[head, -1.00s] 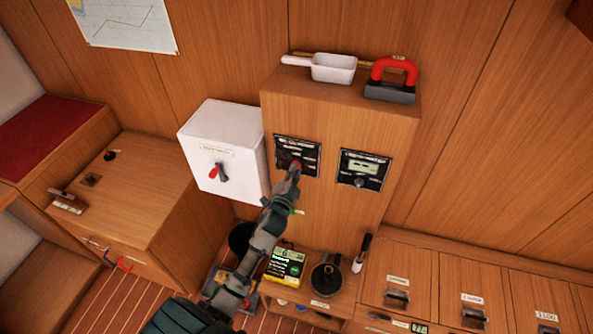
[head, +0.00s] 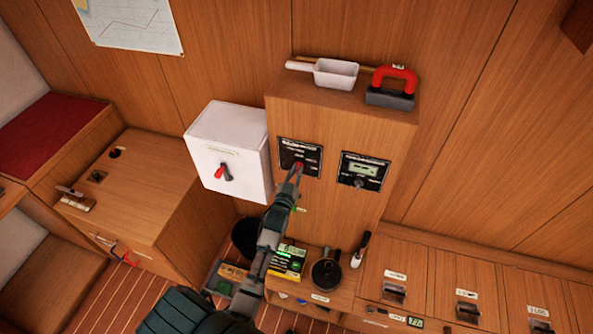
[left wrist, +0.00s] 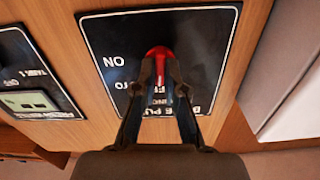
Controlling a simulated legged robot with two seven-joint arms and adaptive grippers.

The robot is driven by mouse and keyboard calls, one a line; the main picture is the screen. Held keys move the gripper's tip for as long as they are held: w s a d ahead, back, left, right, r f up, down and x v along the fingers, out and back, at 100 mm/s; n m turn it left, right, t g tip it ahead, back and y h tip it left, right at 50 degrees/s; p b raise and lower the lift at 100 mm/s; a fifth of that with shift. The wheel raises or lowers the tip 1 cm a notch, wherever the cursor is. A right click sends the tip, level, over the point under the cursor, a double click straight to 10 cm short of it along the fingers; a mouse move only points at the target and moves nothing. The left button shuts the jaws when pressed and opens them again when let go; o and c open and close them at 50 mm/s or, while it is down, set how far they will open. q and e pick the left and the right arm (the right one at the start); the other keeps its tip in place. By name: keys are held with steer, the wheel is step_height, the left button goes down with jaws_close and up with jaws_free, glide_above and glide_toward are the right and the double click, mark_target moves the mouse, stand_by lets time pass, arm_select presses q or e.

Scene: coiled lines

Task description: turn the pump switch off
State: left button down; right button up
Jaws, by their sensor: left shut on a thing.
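The pump switch is a red-tipped lever (left wrist: 160,52) on a black panel (head: 300,152) on the front of the wooden cabinet. The panel also fills much of the left wrist view (left wrist: 205,45). White lettering shows around the lever, upside down in that view and partly covered by my fingers. My left gripper (head: 298,170) reaches up to this panel. In the left wrist view its two fingers (left wrist: 160,78) are closed on the lever, with the red end showing between and beyond the tips. My right gripper is in neither view.
A second black panel with a small display (head: 364,170) sits to the right. A white box with a red lever (head: 222,172) stands close on the left. A white scoop (head: 335,74) and red-handled tool (head: 393,85) lie on top. A dark pan (head: 326,273) is below.

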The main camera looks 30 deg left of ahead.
arm_select(q)
steer(key=shift+s+f+n, duration=0.1)
steer(key=shift+f+n, duration=0.4)
steer(key=c, duration=1.2)
jaws_free()
steer(key=shift+c, duration=0.2)
steer(key=shift+w+r, duration=0.1)
steer(key=shift+w, duration=0.1)
steer(key=v, duration=1.2)
steer(key=shift+p, duration=0.3)
steer(key=shift+a, duration=0.1)
